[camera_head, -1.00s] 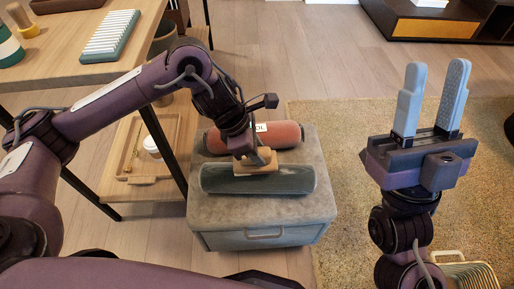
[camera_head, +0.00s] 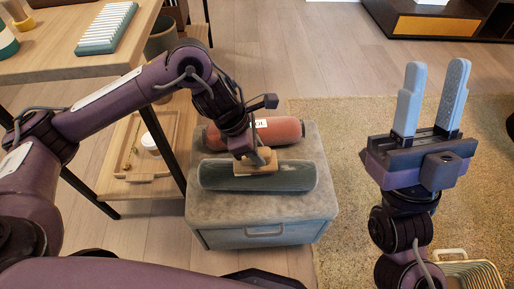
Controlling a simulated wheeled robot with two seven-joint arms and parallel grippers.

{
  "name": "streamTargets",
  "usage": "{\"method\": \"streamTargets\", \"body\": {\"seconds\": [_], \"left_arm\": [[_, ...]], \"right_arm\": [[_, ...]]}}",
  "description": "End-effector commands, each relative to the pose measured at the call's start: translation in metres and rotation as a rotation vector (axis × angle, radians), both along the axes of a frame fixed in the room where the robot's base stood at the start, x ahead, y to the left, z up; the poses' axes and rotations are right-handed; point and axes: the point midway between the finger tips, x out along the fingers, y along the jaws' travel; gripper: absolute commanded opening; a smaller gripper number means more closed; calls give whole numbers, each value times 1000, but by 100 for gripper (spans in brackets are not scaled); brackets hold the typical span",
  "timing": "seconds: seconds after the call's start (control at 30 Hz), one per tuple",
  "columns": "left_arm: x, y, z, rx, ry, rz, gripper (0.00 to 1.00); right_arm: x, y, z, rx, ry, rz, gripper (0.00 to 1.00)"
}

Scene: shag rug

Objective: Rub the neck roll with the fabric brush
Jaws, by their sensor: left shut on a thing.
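A dark grey-green roll (camera_head: 290,178) lies across the top of a grey ottoman (camera_head: 205,208). A red roll (camera_head: 285,130) lies behind it, with a white label that is partly hidden by my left arm. My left gripper (camera_head: 250,158) is shut on a wooden brush (camera_head: 262,169) and holds it over the middle of the grey-green roll. The brush appears to rest on the roll's upper side; its underside is hidden. My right gripper (camera_head: 430,98) is open and empty, fingers up, over the rug to the right.
A wooden shelf table (camera_head: 75,72) stands at the left, with a slatted teal tray (camera_head: 108,27) on top. A lower shelf bears a wooden tray (camera_head: 130,168) with a white cup (camera_head: 150,143). A beige rug (camera_head: 345,215) and a wire basket (camera_head: 475,275) lie at the right.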

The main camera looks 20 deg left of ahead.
Motion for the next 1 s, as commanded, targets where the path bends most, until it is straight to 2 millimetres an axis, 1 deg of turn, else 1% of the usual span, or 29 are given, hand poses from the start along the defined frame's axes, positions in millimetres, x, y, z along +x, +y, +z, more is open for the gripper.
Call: {"method": "streamTargets", "body": {"seconds": [0.17, 0.5, 0.77, 1.0], "left_arm": [[1, -2, -1, -1, 0, 0, 1], [8, -30, 1, -1, -1, -1, 1], [10, -38, 1, 0, 0, 0, 1], [15, -59, -1, -2, 0, -1, 1]], "right_arm": [[0, 0, -1, 0, 0, 0, 36], [0, 0, -1, 0, 0, 0, 36], [0, 0, -2, 0, 0, 0, 36], [0, 0, -6, 0, 0, 0, 36]]}}
